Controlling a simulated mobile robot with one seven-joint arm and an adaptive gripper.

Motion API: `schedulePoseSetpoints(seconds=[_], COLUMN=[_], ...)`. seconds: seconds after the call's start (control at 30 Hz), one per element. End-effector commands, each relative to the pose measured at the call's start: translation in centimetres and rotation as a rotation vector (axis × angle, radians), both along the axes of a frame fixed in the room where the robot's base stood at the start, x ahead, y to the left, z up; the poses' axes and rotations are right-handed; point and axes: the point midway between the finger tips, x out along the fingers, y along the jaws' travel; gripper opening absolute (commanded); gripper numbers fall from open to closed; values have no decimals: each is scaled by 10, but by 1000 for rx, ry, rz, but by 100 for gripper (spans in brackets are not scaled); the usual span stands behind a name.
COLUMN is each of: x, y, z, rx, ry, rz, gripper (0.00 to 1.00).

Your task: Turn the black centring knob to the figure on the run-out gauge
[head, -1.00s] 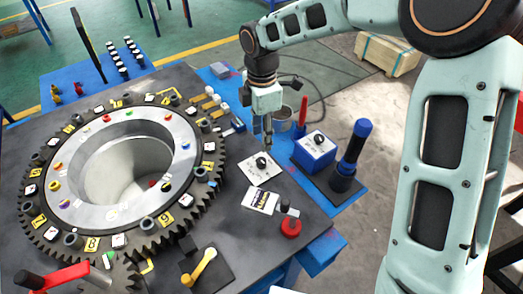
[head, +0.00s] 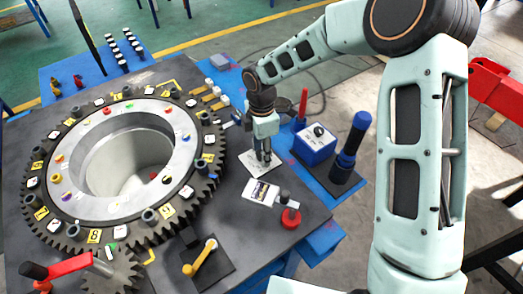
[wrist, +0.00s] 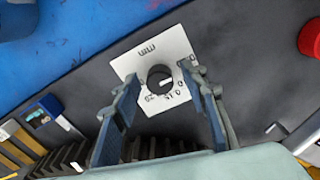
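The black centring knob (wrist: 160,79) stands on a white square dial plate (wrist: 145,62) marked "mm" and with figures along one side. In the wrist view my gripper (wrist: 160,98) is open, one finger on each side of the knob, with no clear contact. In the head view my gripper (head: 262,157) points down over the dial plate (head: 254,165) and mostly hides the knob. A white card with a dark window (head: 262,191), perhaps the run-out gauge, lies just in front of the plate. Its figure is too small to read.
A large toothed ring (head: 118,165) fills the left of the table. A blue box with a black knob (head: 317,133), a dark blue upright handle (head: 353,140) and a red round-based part (head: 290,217) stand close to my gripper. A yellow crank (head: 202,257) is in front.

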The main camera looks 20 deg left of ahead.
Motion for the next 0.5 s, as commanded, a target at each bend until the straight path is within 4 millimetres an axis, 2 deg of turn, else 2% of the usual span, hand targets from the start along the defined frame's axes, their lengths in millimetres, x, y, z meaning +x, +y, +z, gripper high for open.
schedulePoseSetpoints(seconds=[0.07, 0.4, 0.5], x=[0, 0, 0], y=[0, 0, 0], z=[0, 0, 0], rx=[0, 0, -1], ry=[0, 0, 1], rz=[0, 0, -1], gripper=[38, 0, 0])
